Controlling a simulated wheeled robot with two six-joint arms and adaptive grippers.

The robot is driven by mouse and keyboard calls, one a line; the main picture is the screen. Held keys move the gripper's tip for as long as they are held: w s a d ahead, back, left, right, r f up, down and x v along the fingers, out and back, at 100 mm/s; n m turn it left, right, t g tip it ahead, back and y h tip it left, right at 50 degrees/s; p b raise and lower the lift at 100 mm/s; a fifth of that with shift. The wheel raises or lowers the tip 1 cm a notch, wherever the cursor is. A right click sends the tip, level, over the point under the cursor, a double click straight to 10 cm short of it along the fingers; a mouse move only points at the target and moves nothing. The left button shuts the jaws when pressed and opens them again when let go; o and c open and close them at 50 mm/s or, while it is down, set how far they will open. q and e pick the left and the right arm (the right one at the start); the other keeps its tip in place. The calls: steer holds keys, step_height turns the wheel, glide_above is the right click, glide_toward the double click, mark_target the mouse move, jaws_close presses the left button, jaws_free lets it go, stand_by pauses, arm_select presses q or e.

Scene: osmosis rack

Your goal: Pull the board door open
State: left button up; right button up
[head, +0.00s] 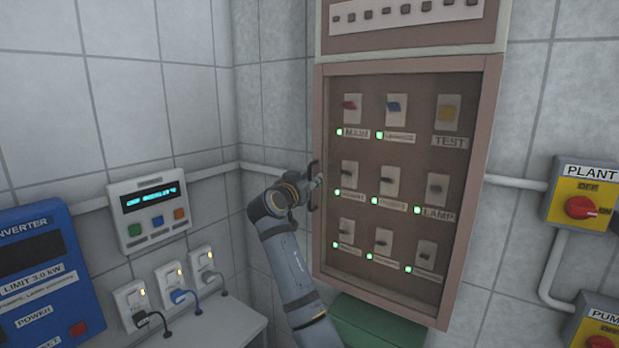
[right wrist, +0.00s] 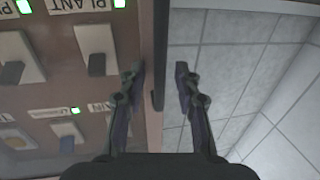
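The board door (head: 480,170) is a pinkish-brown framed door on the wall cabinet, with switches showing inside the frame. It looks shut. A dark upright handle (head: 313,172) sits on its left edge. My right gripper (head: 318,182) is at this handle, its arm coming up from below. In the right wrist view my right gripper (right wrist: 160,84) has its two fingers apart, one on each side of the dark handle (right wrist: 159,60). A gap shows between the handle and each finger. My left gripper is not in view.
A blue inverter (head: 38,260), a keypad box (head: 150,208) and plugged sockets stand on the left. A yellow PLANT switch box (head: 582,195) is on the right wall. A green box (head: 375,325) is below the cabinet. A pipe runs along the wall behind my arm.

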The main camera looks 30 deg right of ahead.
jaws_close()
stand_by(0.5)
